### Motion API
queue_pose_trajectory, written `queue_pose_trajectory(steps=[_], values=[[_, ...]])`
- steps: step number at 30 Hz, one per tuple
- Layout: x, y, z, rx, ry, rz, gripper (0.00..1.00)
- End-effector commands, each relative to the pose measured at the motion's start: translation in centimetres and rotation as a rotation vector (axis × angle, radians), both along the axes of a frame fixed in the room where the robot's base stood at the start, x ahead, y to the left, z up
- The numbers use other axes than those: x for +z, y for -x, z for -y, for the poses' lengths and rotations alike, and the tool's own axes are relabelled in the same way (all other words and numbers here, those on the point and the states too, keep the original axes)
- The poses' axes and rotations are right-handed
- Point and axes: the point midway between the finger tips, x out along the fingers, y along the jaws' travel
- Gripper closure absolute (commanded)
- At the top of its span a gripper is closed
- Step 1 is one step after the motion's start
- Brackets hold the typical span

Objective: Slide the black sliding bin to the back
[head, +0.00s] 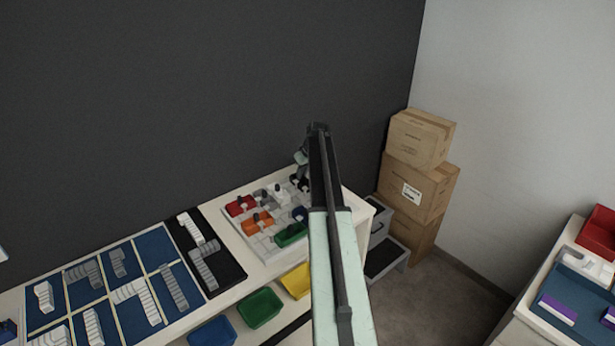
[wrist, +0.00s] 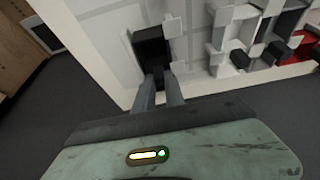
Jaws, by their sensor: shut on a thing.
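The black sliding bin (wrist: 151,45) sits in the white slotted board (wrist: 103,42), near the board's edge in the wrist view. My gripper (wrist: 159,80) is shut on the bin's dark knob, with one grey finger on each side. In the head view my arm crosses in front of the board's right part, so the black bin and the grip are mostly hidden there. The board (head: 262,243) lies on the white bench top and also carries a red bin (head: 240,206), an orange bin (head: 257,221) and a green bin (head: 291,235).
A blue divided tray (head: 75,300) with grey parts lies left on the bench. Coloured bins, including a green one (head: 260,307), stand on the shelf below. Stacked cartons (head: 420,185) and a step stool (head: 385,257) stand right of the bench. A dark wall is behind.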

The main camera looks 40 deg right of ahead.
Motion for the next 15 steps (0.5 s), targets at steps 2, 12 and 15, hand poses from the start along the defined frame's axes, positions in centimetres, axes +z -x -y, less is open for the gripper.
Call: queue_pose_trajectory(steps=[2, 12, 15], values=[[0.12, -0.35, 0.03, -0.001, 0.003, 0.01, 1.0], [0.14, -0.33, 0.02, 0.0, 0.003, 0.01, 0.64], [0.11, -0.28, 0.03, 0.0, 0.003, 0.009, 0.64]])
